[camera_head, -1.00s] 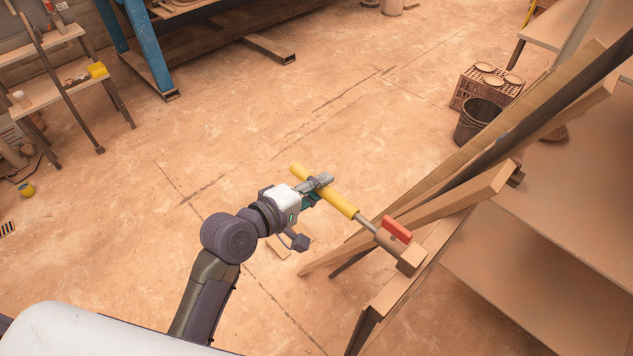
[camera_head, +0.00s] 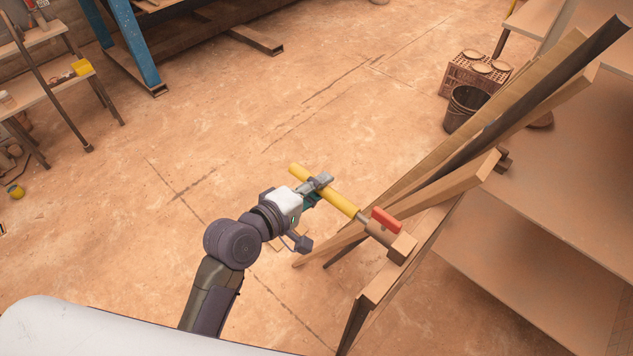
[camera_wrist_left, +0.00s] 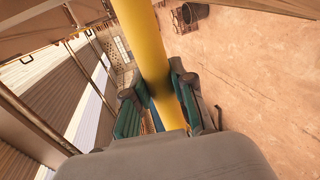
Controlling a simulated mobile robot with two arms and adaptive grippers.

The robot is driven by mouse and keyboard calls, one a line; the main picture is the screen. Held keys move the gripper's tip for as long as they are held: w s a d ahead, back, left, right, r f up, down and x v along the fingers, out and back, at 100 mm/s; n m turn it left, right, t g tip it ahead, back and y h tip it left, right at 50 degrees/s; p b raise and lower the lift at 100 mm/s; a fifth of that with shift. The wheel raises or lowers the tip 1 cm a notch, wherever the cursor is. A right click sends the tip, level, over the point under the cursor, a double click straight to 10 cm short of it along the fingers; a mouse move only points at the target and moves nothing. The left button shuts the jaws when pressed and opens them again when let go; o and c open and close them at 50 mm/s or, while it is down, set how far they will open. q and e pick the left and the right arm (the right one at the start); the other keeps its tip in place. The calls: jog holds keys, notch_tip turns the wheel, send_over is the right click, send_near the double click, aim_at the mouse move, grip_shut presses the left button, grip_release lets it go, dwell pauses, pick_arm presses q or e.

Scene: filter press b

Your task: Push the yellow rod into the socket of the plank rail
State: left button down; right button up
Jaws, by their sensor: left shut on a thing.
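The yellow rod (camera_head: 338,197) lies tilted, sloping down to the right in the head view. My left gripper (camera_head: 321,184) is shut on the rod near its middle; in the left wrist view the yellow shaft (camera_wrist_left: 157,60) runs between the two fingers. The rod's thinner grey end (camera_head: 363,217) meets the wooden socket block (camera_head: 385,234) on the plank rail (camera_head: 385,275). Only a short length of grey shows outside the block; its tip is hidden inside. A red piece (camera_head: 386,220) sits on top of the block. My right gripper is not in view.
Long planks and a dark bar (camera_head: 540,95) lean to the right of the rail, beside broad brown panels (camera_head: 560,230). A black bucket (camera_head: 464,108) and a crate (camera_head: 472,75) stand behind.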

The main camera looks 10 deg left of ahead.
pick_arm(q)
jog(key=shift+s+d+p, duration=0.45)
jog(key=shift+s+d, duration=0.1)
jog(key=shift+d, duration=0.25)
jog(key=c, duration=0.9)
grip_release()
jog(key=v, duration=1.2)
